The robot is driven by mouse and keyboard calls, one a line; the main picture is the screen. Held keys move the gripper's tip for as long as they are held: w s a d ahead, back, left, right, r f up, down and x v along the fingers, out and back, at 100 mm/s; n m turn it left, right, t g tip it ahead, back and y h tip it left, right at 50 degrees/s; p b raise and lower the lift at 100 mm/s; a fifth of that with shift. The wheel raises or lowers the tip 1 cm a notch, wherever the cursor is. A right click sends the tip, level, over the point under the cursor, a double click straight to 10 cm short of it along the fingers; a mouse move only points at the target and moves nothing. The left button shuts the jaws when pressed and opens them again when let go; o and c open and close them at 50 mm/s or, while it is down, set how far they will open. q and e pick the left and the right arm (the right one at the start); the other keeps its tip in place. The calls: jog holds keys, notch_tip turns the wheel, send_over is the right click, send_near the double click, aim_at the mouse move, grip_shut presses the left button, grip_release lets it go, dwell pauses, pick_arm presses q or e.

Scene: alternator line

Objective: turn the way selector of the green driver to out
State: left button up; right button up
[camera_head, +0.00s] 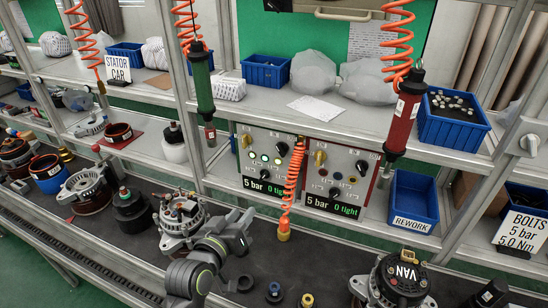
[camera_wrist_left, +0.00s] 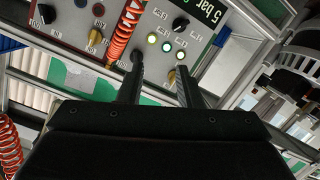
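The green driver (camera_head: 199,80) hangs upright from an orange coil at the upper left of centre in the head view. Behind my left gripper (camera_head: 245,217) stands a green-edged panel (camera_head: 245,180) with a yellow knob (camera_head: 246,141), a black knob (camera_head: 282,148), a lower black knob (camera_head: 264,173) and lit lamps. In the left wrist view my gripper (camera_wrist_left: 158,80) is open and empty, its fingers toward the panel. The yellow knob (camera_wrist_left: 171,77) shows between the fingers, and the black knob (camera_wrist_left: 138,57) by the left fingertip. The knob labels are too small to read. My right gripper is out of view.
A red-edged panel (camera_head: 340,170) stands to the right, with the red driver (camera_head: 405,112) hanging beyond it. An orange coil (camera_head: 293,175) hangs between the panels. An alternator housing (camera_head: 180,218) stands left of my arm, another (camera_head: 398,280) at the front right.

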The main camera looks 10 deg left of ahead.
pick_arm(q)
jog(key=w+d+r+n+t, duration=0.1)
jog(key=w+d+r+t, duration=0.15)
jog(key=r, duration=0.25)
jog(key=p, duration=0.4)
send_near(278, 150)
jog(key=w, duration=0.4)
jog(key=w+d, duration=0.1)
jog(key=w, duration=0.2)
jog(key=shift+w+d+p, duration=0.1)
jog(key=shift+w+p, duration=0.35)
jog(key=shift+w, duration=0.7)
jog(key=shift+c, duration=0.4)
grip_shut()
